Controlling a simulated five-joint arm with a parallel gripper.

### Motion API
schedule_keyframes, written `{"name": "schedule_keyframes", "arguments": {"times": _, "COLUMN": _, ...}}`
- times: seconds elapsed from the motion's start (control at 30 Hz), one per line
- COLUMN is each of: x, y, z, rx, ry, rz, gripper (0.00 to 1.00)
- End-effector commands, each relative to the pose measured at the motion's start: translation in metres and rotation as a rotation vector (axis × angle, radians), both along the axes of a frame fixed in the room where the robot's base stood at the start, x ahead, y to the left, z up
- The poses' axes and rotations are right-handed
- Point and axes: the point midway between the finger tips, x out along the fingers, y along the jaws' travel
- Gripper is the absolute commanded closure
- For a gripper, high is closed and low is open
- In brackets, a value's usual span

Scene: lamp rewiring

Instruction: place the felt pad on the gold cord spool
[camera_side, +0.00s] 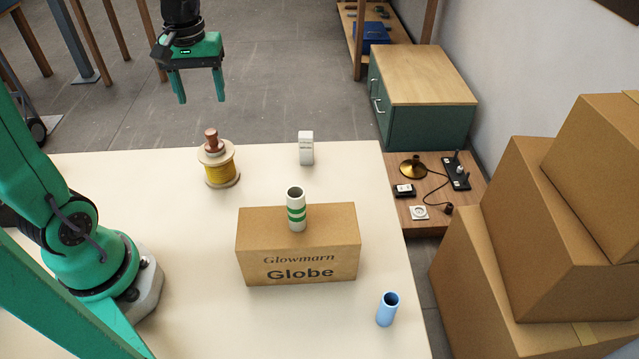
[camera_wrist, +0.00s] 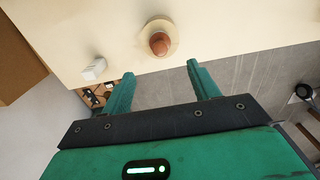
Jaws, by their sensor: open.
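The gold cord spool (camera_side: 220,172) stands upright on the cream table at the back left. A reddish-brown knob-shaped piece (camera_side: 211,138) sits on its top; in the wrist view it (camera_wrist: 158,43) shows in front of my fingers, with the spool's pale flange (camera_wrist: 172,33) around it. My gripper (camera_side: 201,99) is open and empty, raised above and beyond the spool in the side view. Its two fingers also show apart in the wrist view (camera_wrist: 160,71). I cannot pick out a felt pad for sure in either view.
Large cartons (camera_side: 545,235) are stacked at right. A low wooden surface (camera_side: 435,190) holds small parts.

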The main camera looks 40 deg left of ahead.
Motion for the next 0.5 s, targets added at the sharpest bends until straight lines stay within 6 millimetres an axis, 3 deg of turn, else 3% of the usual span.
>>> {"name": "schedule_keyframes", "arguments": {"times": 0.27, "x": -0.007, "y": -0.010, "z": 0.008, "rx": 0.013, "ry": -0.041, "rz": -0.066, "gripper": 0.40}}
{"name": "schedule_keyframes", "arguments": {"times": 0.5, "x": -0.028, "y": -0.036, "z": 0.025, "rx": 0.049, "ry": -0.151, "rz": -0.245, "gripper": 0.40}}
